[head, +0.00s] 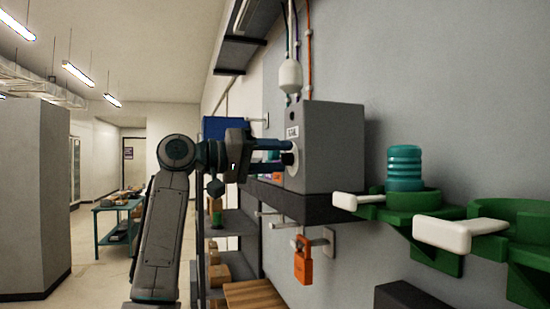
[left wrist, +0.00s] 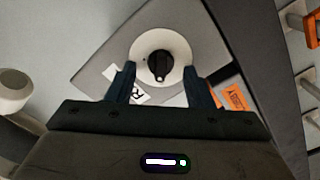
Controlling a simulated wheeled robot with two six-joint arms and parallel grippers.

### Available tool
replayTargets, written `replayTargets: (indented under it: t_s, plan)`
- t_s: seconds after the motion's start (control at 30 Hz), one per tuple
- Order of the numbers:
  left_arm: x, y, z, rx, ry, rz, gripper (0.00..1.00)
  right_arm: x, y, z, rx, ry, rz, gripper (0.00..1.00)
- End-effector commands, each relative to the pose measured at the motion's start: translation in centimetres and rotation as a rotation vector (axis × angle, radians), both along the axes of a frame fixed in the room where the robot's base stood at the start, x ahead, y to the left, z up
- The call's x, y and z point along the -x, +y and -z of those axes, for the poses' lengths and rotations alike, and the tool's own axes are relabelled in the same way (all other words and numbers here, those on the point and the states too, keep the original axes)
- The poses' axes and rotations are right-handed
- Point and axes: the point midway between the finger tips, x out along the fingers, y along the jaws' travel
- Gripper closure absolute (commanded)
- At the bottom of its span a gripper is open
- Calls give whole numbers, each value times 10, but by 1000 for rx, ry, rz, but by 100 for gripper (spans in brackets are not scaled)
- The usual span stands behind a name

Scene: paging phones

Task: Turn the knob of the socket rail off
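A grey box (head: 333,148) is fixed to the wall above a dark shelf. Its face carries a black knob (left wrist: 160,65) on a round white dial (left wrist: 147,45). A white label, only partly readable, is beside the dial. My left gripper (head: 287,152) points at this face from the left, with its fingers close to the dial. In the left wrist view, the fingers stand apart on either side of the knob, with gaps to it (left wrist: 160,72). The knob's black pointer stands roughly upright in that view. My right gripper is not in view.
An orange padlock (head: 303,262) hangs below the box. Green holders (head: 408,203) with white handles are on the wall at right, one holding a teal ribbed piece (head: 405,168). Shelves (head: 232,225) stand behind my left arm.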

Motion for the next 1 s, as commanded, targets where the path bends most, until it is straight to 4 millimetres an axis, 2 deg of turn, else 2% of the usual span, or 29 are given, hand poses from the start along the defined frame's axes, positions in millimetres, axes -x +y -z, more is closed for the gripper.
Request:
replayTargets:
  t_s: [0.13, 0.27, 0.5, 0.7, 1.0]
  plan:
    - [1, 3, 2, 0, 0, 0, 53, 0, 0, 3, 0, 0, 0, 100]
    - [5, 18, 4, -1, -2, -3, 53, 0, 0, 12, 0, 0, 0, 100]
    - [20, 65, 5, 0, -1, -4, 53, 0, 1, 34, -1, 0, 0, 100]
    - [29, 94, 3, 0, -1, -2, 53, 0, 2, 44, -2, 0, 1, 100]
    - [33, 104, 0, 0, 1, 0, 53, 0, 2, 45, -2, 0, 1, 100]
